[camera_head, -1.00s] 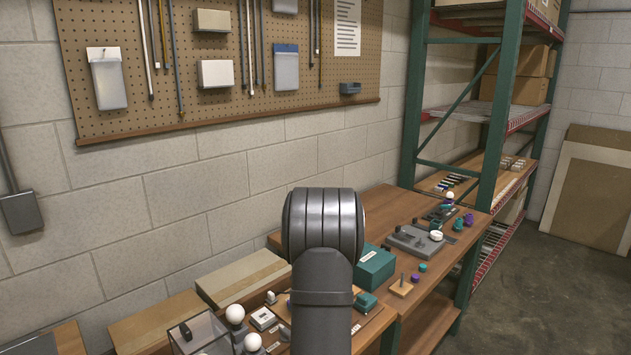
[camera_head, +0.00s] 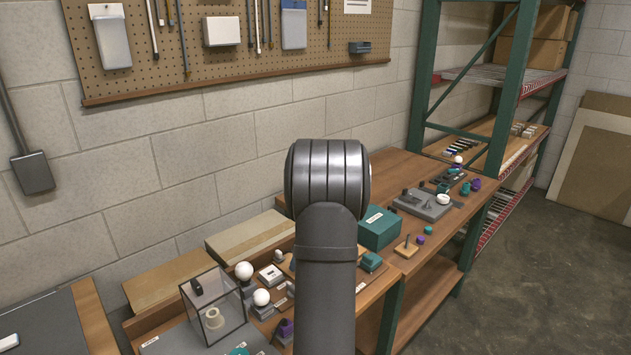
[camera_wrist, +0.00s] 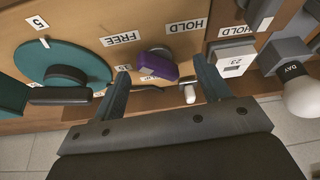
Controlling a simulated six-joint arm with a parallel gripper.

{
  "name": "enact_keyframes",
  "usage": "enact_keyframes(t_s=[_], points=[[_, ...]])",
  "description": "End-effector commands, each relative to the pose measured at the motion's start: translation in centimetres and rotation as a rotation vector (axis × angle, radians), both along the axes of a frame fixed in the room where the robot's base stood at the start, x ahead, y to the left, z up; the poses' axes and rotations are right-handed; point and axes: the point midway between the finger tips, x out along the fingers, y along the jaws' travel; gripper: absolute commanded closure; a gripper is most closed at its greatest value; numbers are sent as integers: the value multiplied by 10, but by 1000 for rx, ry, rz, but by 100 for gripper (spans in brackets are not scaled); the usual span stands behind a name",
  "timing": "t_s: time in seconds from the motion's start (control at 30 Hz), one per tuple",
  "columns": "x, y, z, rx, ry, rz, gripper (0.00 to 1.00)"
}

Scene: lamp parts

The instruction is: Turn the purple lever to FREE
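The purple lever (camera_wrist: 158,66) sits on a wooden panel in the wrist view, beside a dark grey round part. A FREE label (camera_wrist: 121,38) is above and left of it, and a HOLD label (camera_wrist: 186,25) is above and right; both read upside down. The lever's bar slants down to the right; I cannot tell which label its setting matches. My gripper (camera_wrist: 160,68) is open, with one finger on each side of the lever in the picture; no contact is clear. In the head view my arm hides the gripper.
A teal disc (camera_wrist: 65,68) marked 5 is left of the lever. A clear case (camera_head: 214,305) stands on the bench.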

Motion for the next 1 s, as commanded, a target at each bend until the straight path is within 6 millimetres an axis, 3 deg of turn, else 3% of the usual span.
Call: enact_keyframes(t_s=[0.23,0.7,1.0], points=[[-7,4,21,-10,19,-93,29],[-50,11,121,-33,40,-658,29],[-68,9,158,-3,3,-907,29]])
